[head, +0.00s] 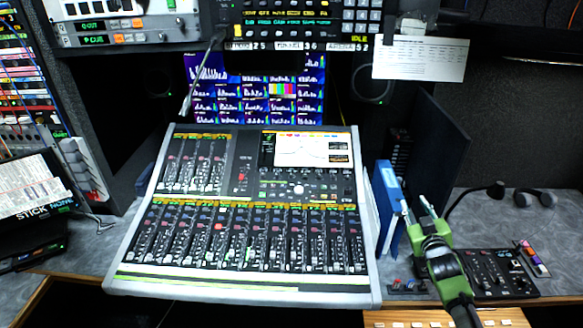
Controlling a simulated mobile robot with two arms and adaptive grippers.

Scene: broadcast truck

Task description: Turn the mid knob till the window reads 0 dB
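A mixing console (250,284) with many faders and small knobs stands on the desk in the middle. Its lit screen (300,149) is at the upper right of the panel, with a row of knobs and a larger pale knob (298,188) below it. I cannot tell which knob is the mid knob, and no dB reading is legible. My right gripper (414,208), with green fingers, is to the right of the console, apart from it. Its fingers are spread and nothing shows between them. My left gripper is not in view.
A blue binder (388,200) stands between the console and my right gripper. A black control box (495,273) and a headset (535,197) are at the right. A gooseneck microphone (201,75) rises behind the console. A laptop-like display (30,190) is at the left.

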